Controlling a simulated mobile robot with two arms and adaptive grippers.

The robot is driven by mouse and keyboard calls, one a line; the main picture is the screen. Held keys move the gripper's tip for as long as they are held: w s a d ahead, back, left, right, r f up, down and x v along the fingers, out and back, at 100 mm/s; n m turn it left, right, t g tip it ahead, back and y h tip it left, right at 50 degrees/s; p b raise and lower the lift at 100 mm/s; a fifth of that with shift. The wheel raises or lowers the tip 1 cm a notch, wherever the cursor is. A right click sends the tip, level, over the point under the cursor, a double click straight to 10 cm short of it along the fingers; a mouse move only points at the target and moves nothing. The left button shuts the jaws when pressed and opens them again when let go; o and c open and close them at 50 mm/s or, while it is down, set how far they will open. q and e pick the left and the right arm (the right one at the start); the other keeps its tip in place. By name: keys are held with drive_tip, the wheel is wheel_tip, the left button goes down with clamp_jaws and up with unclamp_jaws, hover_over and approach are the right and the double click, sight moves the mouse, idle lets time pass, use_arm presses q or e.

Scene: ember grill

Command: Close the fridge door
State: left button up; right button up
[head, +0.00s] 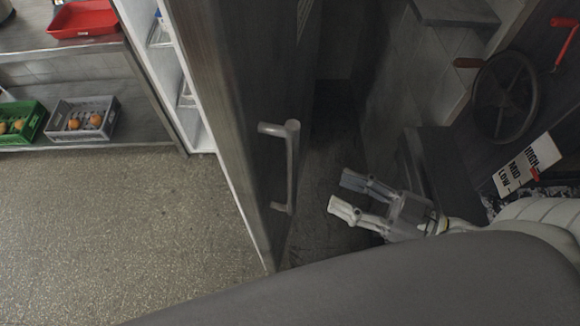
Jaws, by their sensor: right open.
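The fridge door (238,110) stands open in the middle of the head view, a tall dark panel with a pale inner edge. Its grey bar handle (291,165) is on the face turned to the right. The white fridge interior (172,62) shows to the left of the door. My right gripper (342,194) is open and empty, to the right of the handle and apart from it. My left gripper is not in view.
Shelves at the left hold a red tray (84,19), a green crate (20,122) and a grey crate (82,120) with orange fruit. A grill with a handwheel (506,97) and a heat-level sign (527,165) stands at the right. The floor (120,220) left of the door is clear.

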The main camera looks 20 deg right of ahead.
sight(292, 173)
drive_tip(key=shift+y, duration=0.3)
drive_tip(key=shift+s+a+r+p+x, duration=0.15)
drive_tip(key=shift+p+x, duration=0.3)
drive_tip(key=shift+x, duration=1.4)
drive_tip(key=shift+s+a+r+p+x, duration=0.15)
drive_tip(key=shift+p+x, duration=0.25)
drive_tip(key=shift+x, duration=1.4)
drive_tip(key=shift+s+r+p+x, duration=0.15)
drive_tip(key=shift+p+x, duration=0.3)
drive_tip(key=shift+x, duration=1.4)
drive_tip(key=shift+w, duration=0.1)
clamp_jaws()
